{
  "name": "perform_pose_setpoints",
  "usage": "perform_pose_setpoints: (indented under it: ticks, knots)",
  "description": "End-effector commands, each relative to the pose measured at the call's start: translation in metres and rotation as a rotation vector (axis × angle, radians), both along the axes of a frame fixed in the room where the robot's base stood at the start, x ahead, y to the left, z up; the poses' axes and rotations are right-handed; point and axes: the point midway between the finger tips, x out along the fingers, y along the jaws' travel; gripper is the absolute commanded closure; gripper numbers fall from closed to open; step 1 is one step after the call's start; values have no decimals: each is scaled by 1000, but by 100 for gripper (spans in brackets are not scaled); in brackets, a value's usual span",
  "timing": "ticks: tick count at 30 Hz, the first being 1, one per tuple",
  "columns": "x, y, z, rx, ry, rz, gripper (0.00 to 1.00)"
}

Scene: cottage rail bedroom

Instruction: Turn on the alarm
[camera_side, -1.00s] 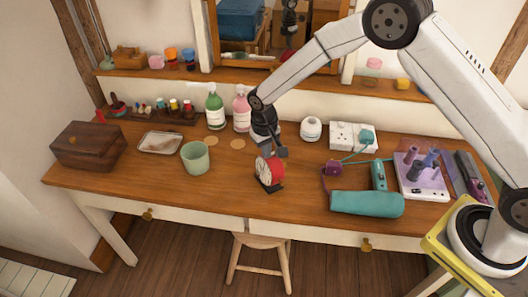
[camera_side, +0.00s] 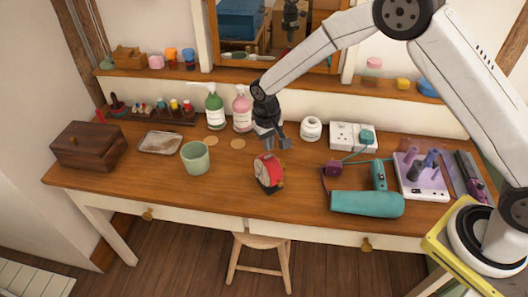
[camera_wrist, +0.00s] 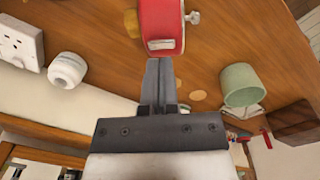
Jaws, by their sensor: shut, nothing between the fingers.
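A red alarm clock (camera_side: 268,172) with a pale round face stands upright on the wooden desk (camera_side: 310,187), near its middle. In the wrist view the clock (camera_wrist: 161,24) shows its red casing, a pale bar on top and a silver knob (camera_wrist: 193,17) on its side. My gripper (camera_side: 276,146) is above and behind the clock in the side view. In the wrist view my gripper's closed fingers (camera_wrist: 161,62) point at the clock, their tips close to the pale bar. I cannot tell whether they touch it. The fingers hold nothing.
A green cup (camera_side: 195,158) stands left of the clock. Green (camera_side: 215,108) and pink (camera_side: 241,110) bottles stand behind. A white jar (camera_side: 311,128) and socket box (camera_side: 352,136) are at the back right. A teal hair dryer (camera_side: 366,203) lies at the right. Desk around the clock is clear.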

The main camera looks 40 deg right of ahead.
Motion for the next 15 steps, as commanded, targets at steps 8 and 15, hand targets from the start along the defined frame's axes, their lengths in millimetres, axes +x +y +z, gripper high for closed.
perform_pose_setpoints:
  ticks: [8,15]
  knots:
    - [1,0,45,1,-3,0,100]
    - [1,0,85,1,-3,0,100]
